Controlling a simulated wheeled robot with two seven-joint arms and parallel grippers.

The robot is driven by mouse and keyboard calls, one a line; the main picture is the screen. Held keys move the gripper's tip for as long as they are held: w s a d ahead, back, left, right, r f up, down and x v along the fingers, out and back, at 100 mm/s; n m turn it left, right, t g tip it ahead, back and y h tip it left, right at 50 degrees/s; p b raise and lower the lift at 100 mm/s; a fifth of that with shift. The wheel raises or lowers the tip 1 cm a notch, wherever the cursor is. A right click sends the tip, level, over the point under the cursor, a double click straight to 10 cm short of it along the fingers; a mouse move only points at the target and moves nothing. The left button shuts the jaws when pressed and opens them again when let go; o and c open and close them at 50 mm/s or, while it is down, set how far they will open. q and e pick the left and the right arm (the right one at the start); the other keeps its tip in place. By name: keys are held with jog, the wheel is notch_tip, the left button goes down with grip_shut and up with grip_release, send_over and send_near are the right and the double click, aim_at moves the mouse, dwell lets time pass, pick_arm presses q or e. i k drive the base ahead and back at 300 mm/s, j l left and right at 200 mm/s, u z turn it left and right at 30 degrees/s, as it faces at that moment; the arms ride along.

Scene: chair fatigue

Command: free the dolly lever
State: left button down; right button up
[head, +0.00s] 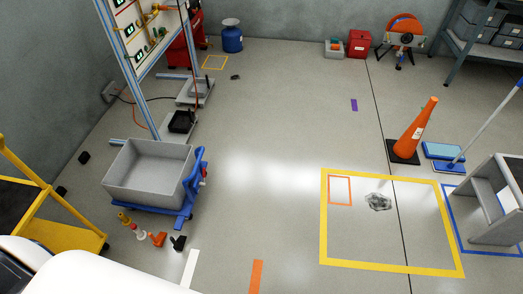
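A blue dolly (186,206) stands on the floor at the left and carries a large grey bin (150,187). A blue upright part (198,165) rises at its right end. A small red part (204,175) shows there; it may be the lever, but it is too small to tell. Small objects lie on the floor close in front of the dolly: a yellow one (124,218), a red and white one (138,231), an orange one (158,239) and a black one (178,243). I cannot tell whether any touches the dolly. Neither gripper is in view.
A yellow cart (75,240) stands left of the dolly, and a blue-framed rig (142,60) behind it. An orange cone (417,128) and a grey step-like frame (490,205) are at the right. The middle floor and the yellow taped square (390,268) are mostly clear.

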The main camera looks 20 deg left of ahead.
aim_at(204, 176)
jog(key=i+l, duration=0.1)
jog(key=i, duration=0.4)
jog(key=i+u, duration=0.1)
jog(key=i, duration=0.4)
jog(key=i+l, duration=0.2)
jog(key=i, duration=0.3)
jog(key=i+u, duration=0.25)
jog(key=u, duration=0.15)
jog(key=i+l+u, duration=0.2)
jog(key=u, duration=0.2)
jog(key=i+l+u, duration=0.2)
jog(key=u, duration=0.2)
jog(key=i+l+u, duration=0.15)
jog(key=u, duration=0.25)
jog(key=i+l+u, duration=0.1)
jog(key=l+u, duration=0.3)
jog(key=i+l+u, duration=0.1)
jog(key=l+u, duration=0.6)
jog(key=l, duration=0.25)
